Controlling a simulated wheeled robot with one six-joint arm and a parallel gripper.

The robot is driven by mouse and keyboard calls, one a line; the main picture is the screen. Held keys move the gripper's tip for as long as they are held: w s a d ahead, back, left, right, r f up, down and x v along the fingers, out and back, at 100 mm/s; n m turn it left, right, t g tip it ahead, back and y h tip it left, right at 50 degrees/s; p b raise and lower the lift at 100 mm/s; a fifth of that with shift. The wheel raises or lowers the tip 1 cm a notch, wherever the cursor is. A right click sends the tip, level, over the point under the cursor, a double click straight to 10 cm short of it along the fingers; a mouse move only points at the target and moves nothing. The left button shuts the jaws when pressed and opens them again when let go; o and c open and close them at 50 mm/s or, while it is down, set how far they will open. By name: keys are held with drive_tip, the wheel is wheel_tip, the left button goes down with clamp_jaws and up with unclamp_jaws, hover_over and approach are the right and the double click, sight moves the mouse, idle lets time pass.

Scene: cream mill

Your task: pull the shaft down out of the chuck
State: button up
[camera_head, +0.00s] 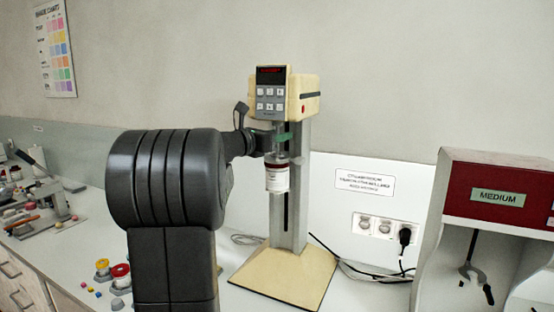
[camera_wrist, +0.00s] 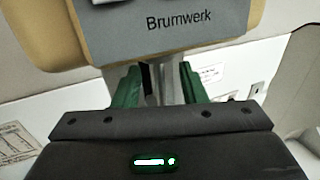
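The mill (camera_head: 300,95) has a cream head with a keypad, a grey column and a cream base plate. My gripper (camera_head: 281,137) is just below the head; its green fingers also show in the wrist view (camera_wrist: 160,82). They stand apart, with a gap between them. A thin pale upright strip (camera_wrist: 153,85) in that gap looks like the shaft, and I see no finger touching it. The chuck is hidden under the head. A jar with a white and dark red label (camera_head: 277,179) is below the fingers, in front of the column. The shaft's lower end cannot be made out.
A red and white cabinet marked MEDIUM (camera_head: 497,195) stands at the right. Wall sockets (camera_head: 385,228) with a black plug and cables are behind the base plate. Small coloured pots (camera_head: 121,275) and loose cubes lie on the bench at the left.

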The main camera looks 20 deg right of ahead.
clamp_jaws()
drive_tip(key=shift+f+b, duration=0.4)
drive_tip(key=shift+f, duration=0.1)
idle(0.3)
drive_tip(key=shift+o, duration=1.9)
unclamp_jaws()
drive_tip(key=shift+a, duration=0.1)
drive_tip(key=v, duration=0.8)
drive_tip(key=shift+b, duration=0.4)
